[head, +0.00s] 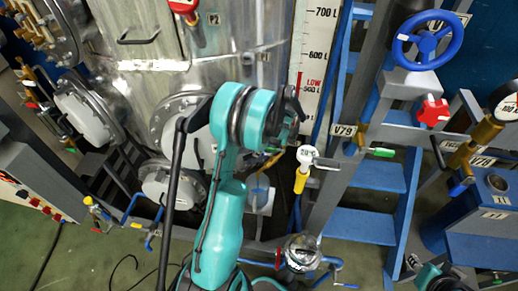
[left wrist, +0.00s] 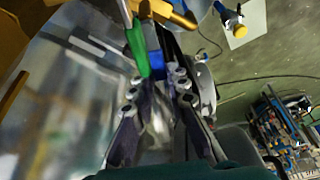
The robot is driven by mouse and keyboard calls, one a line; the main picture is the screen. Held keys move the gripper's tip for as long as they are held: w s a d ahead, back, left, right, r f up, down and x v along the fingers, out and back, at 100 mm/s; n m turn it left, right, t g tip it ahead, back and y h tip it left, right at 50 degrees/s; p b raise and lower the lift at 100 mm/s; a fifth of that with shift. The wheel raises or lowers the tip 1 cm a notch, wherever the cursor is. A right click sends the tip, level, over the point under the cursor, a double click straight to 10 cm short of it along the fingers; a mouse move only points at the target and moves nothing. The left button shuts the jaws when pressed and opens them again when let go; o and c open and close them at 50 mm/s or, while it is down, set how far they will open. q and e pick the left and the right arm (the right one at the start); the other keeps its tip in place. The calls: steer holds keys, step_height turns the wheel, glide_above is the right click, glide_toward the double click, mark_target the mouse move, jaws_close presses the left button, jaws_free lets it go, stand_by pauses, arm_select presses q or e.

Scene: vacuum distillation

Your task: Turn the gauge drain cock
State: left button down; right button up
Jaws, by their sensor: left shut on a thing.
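My left arm reaches up the middle of the head view. Its gripper (head: 293,108) is at the arm's far end beside the level gauge scale (head: 316,60), and the wrist mostly hides it. In the left wrist view the fingers (left wrist: 156,78) are closed together on a small blue handle piece (left wrist: 154,62), seemingly the gauge drain cock. A green-sleeved lever (left wrist: 136,45) lies just left of the fingertips, with brass pipework (left wrist: 178,14) beyond. In the head view I cannot make out the cock, as my arm covers that spot.
A steel vessel (head: 200,62) stands behind my arm. A white gauge on a yellow stem (head: 303,168) is close on the right. Further right are blue steps (head: 345,205), a blue handwheel (head: 428,40) and a red knob (head: 432,110). Green floor shows at lower left.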

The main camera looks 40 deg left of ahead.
arm_select(q)
steer(key=shift+s+d+n, duration=0.1)
steer(key=shift+s+n, duration=0.05)
steer(key=shift+n, duration=0.35)
steer(key=c, duration=1.5)
jaws_free()
step_height(320, 180, up, 10)
steer(key=shift+r, duration=0.1)
steer(key=shift+c, duration=0.2)
